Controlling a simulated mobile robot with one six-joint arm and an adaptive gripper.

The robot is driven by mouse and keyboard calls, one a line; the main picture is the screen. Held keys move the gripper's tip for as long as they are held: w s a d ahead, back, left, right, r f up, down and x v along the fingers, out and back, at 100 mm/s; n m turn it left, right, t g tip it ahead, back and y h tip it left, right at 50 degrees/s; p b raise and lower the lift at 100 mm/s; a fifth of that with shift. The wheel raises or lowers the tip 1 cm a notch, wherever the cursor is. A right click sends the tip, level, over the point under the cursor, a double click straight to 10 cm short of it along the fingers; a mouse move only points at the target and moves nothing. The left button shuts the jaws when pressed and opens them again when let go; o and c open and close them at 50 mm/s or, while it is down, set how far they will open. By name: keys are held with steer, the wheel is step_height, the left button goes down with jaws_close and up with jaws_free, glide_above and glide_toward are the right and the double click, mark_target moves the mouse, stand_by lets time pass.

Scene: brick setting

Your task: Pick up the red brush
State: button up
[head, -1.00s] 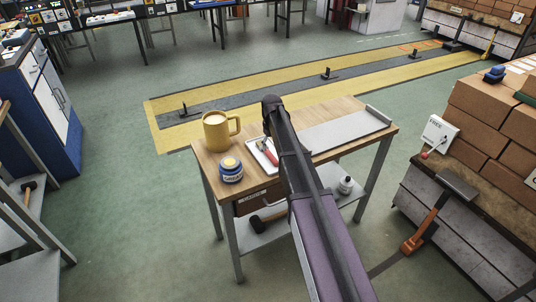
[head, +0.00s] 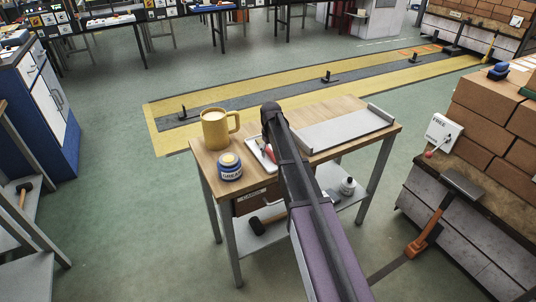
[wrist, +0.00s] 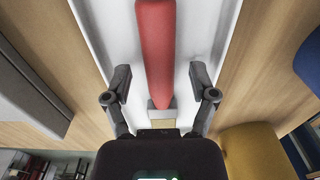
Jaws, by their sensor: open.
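The red brush (wrist: 156,45) lies in a white tray; in the wrist view its red handle runs down the middle to a grey metal band (wrist: 160,112). Only a small red part of it (head: 269,151) shows in the head view, beside my arm. My gripper (wrist: 160,82) is open, with one finger on each side of the handle and a gap on both sides. The brush's far end is out of the wrist view, and its bristles are hidden by my gripper body. My arm hides the gripper in the head view.
The white tray (head: 254,146) sits on a wooden-topped table (head: 212,187). A yellow mug (head: 214,131) and a blue grease jar (head: 230,168) stand left of it. A grey metal tray (head: 340,130) lies to the right.

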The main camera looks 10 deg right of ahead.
stand_by(0.6)
jaws_close()
